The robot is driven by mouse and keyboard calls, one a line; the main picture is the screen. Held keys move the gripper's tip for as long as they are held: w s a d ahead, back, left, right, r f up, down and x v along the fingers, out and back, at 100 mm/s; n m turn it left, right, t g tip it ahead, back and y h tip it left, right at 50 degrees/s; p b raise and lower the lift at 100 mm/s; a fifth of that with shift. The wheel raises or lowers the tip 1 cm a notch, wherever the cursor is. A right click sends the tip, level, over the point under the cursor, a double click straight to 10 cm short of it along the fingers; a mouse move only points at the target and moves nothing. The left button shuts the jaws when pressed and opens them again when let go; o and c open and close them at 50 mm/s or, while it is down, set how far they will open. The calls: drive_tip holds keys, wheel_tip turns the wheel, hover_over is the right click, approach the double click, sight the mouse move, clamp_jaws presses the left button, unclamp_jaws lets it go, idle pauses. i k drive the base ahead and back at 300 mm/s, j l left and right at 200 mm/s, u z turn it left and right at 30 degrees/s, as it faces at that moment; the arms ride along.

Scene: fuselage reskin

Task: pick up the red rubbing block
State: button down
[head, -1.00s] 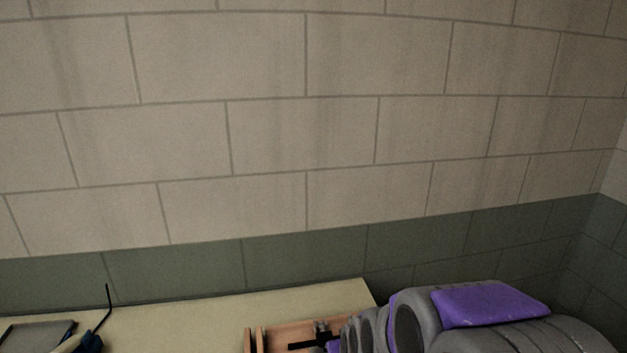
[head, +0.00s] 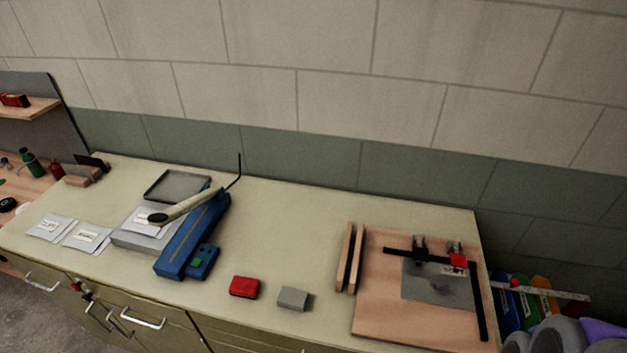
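The red rubbing block (head: 244,287) lies on the cabinet top (head: 310,220) near its front edge, in the head view. It is a small red block with a darker side. A grey block (head: 293,298) of similar size lies just to its right, with a small gap between them. My gripper is not clearly visible in the head view. Some grey and purple rounded parts, probably my own arm, show at the lower right corner, well to the right of the red block.
A blue device (head: 192,240) with a long pale handle stands left of the red block. A wooden board (head: 385,315) with black bars and a grey sheet lies to the right. White packets (head: 87,237) lie at the far left. Drawer handles (head: 143,319) stick out along the cabinet front.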

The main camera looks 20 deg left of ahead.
sight(243, 287)
drive_tip(key=u, duration=1.85)
drive_tip(key=i+j+z, duration=0.1)
drive_tip(key=j, duration=0.3)
drive_tip(key=i+j, duration=0.25)
drive_tip(key=i+j+z, duration=0.15)
drive_tip(key=j, duration=0.35)
drive_tip(key=i+j+z, duration=0.1)
drive_tip(key=j, duration=0.3)
drive_tip(key=i+j+z, duration=0.1)
drive_tip(key=j, duration=0.35)
drive_tip(key=i, duration=0.05)
